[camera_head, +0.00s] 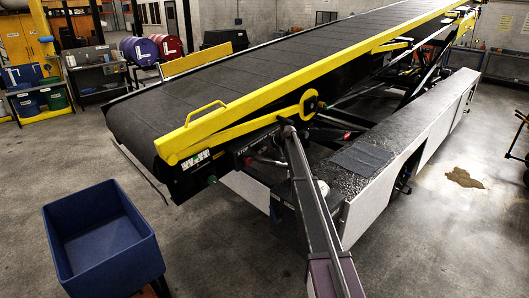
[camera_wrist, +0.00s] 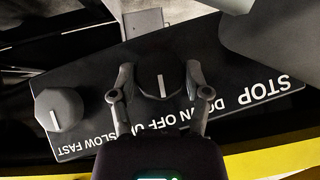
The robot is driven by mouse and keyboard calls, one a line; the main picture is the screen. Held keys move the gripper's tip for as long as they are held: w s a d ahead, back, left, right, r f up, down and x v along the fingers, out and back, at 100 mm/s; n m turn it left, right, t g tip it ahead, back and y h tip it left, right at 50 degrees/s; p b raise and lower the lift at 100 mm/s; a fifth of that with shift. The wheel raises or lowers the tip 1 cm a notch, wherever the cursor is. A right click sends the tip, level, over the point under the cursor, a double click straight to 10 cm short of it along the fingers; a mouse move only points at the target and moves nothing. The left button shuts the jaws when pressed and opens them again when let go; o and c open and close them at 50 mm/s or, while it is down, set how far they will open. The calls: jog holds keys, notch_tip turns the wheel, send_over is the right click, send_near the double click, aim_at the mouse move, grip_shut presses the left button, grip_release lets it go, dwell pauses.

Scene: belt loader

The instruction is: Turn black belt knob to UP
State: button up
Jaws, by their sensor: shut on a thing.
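The black belt knob (camera_wrist: 163,72) is in the upper middle of the wrist view, on a dark control panel (camera_wrist: 85,82). My gripper (camera_wrist: 159,92) is shut on it, one finger on each side. The knob's white line runs up and down in the picture, its lower end toward the OFF label. The labels DOWN, OFF and UP lie below the knob, partly hidden by my fingers. In the head view, the panel is beside the belt loader's (camera_head: 205,85) yellow rail, and my arm hides the knob.
A grey knob (camera_wrist: 58,109) sits left of my gripper, by SLOW FAST. A STOP label (camera_wrist: 262,84) is at right, near a large grey shape (camera_wrist: 278,45).

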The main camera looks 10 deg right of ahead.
jog(key=m+g+y+b, duration=0.2)
jog(key=y, duration=0.1)
jog(key=shift+w+f, duration=0.1)
jog(key=shift+f, duration=0.15)
jog(key=shift+r+m+g+y+b, duration=0.1)
jog(key=shift+m+g+y+b, duration=0.45)
jog(key=shift+y+b, duration=0.5)
jog(key=o, duration=1.1)
jog(key=shift+d, duration=0.1)
